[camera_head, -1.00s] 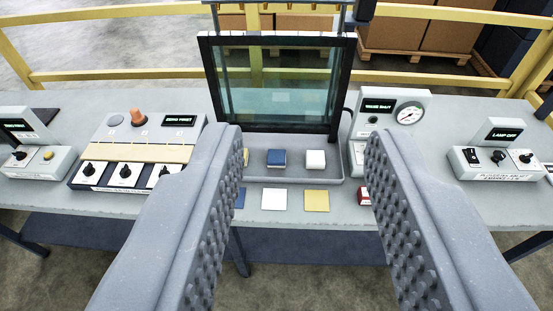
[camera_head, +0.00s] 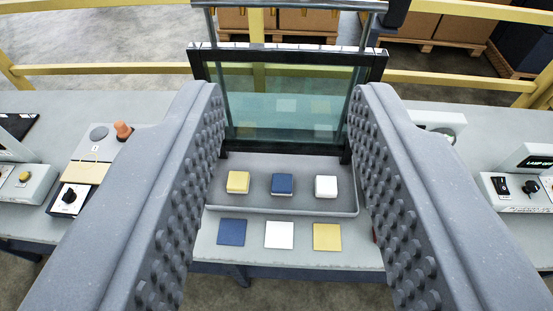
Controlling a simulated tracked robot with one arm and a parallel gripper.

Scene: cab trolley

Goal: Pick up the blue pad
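The blue pad (camera_head: 282,184) is a small block with a pale lower layer. It sits in a grey tray (camera_head: 285,211), between a yellow pad (camera_head: 238,182) on the left and a white pad (camera_head: 326,187) on the right. My gripper (camera_head: 285,105) is open and empty, its studded fingers wide apart on both sides of the view. The pads show in the gap between the fingers, farther off and not touched. A flat blue square (camera_head: 232,232), a white square (camera_head: 279,235) and a yellow square (camera_head: 327,237) lie on the table in front of the tray.
A dark-framed glass pane (camera_head: 285,105) stands upright behind the tray. Control boxes stand on the table (camera_head: 120,105) at left (camera_head: 70,190) and right (camera_head: 515,190). Yellow rails (camera_head: 110,69) run behind. My fingers hide parts of the side boxes.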

